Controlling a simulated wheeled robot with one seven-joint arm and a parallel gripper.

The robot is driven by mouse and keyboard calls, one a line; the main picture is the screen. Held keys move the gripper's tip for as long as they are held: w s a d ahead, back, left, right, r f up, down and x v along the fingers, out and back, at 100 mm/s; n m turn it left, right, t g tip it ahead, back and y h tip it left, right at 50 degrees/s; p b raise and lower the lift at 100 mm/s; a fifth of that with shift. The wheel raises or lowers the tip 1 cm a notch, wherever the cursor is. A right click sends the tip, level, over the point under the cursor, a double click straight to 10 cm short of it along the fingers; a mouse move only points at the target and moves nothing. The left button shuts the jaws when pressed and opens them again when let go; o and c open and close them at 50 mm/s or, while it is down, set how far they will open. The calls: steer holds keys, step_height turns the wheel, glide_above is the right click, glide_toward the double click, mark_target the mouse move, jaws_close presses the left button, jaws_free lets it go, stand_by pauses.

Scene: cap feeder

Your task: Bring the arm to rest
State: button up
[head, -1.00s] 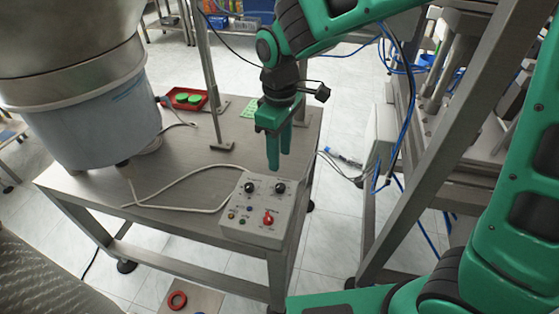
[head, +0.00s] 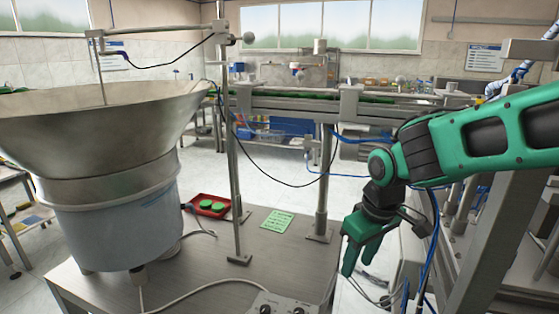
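My gripper (head: 357,262) hangs from the green arm at the right, past the right edge of the steel table (head: 195,270). Its green fingers point down.
A large metal bowl feeder (head: 95,170) stands on the left of the table. A red tray (head: 208,205) with green caps and a green sheet (head: 277,221) lie behind. Upright posts (head: 232,150) and a steel frame (head: 500,235) at the right flank the arm.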

steer(key=s+d+r+m+t+h, duration=0.1)
steer(key=s+d+m, duration=0.2)
steer(key=d, duration=0.3)
steer(key=s+d+r+m+t, duration=0.1)
steer(key=s+d+m, duration=0.15)
steer(key=d, duration=0.45)
steer(key=s+d+f+m+g, duration=0.1)
steer(key=s+d+m+g, duration=0.1)
steer(key=s+d, duration=0.3)
steer(key=s+d+f+m+g, duration=0.1)
steer(key=s+d+m, duration=0.4)
steer(key=s, duration=0.5)
steer(key=shift+s+g, duration=0.35)
steer(key=shift+g, duration=0.25)
steer(key=shift+w+f, duration=0.3)
steer(key=shift+w, duration=0.35)
